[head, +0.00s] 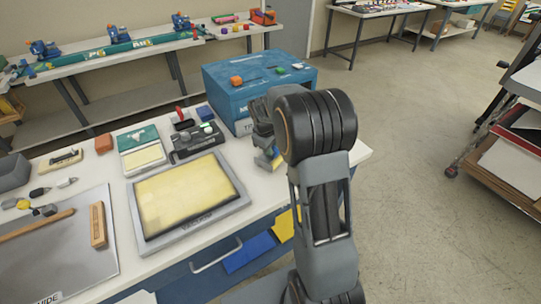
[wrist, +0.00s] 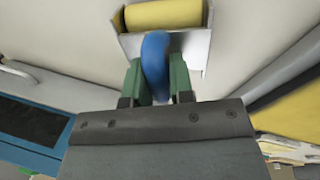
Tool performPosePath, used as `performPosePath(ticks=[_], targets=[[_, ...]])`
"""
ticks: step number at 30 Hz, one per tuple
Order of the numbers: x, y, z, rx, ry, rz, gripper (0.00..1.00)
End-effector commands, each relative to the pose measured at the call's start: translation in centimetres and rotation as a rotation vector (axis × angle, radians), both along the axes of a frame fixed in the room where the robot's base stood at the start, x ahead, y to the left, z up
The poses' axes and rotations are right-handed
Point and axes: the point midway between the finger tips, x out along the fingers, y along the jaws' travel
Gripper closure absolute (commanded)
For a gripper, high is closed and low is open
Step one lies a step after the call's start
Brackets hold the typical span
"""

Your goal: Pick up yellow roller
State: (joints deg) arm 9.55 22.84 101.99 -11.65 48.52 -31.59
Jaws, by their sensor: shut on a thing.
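My gripper (wrist: 157,84) is shut on this handle, with a finger on each side. In the head view, a small part of the blue handle (head: 265,161) and a bit of yellow show left of my arm, near the table's right end. My arm hides most of the gripper there. Whether the roller touches the table cannot be told.
A blue box (head: 225,95) with small coloured items on top stands just behind my gripper. A framed yellow screen (head: 235,205) lies on the white table to the left. Small devices and a grey mat (head: 60,255) with tools lie farther left. Open floor (head: 420,200) is at right.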

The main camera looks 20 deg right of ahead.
Motion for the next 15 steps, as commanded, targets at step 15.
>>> performPosePath(ticks=[15], targets=[[-0.7, 0.1, 3.9, -0.002, -0.002, 0.0, 1.0]])
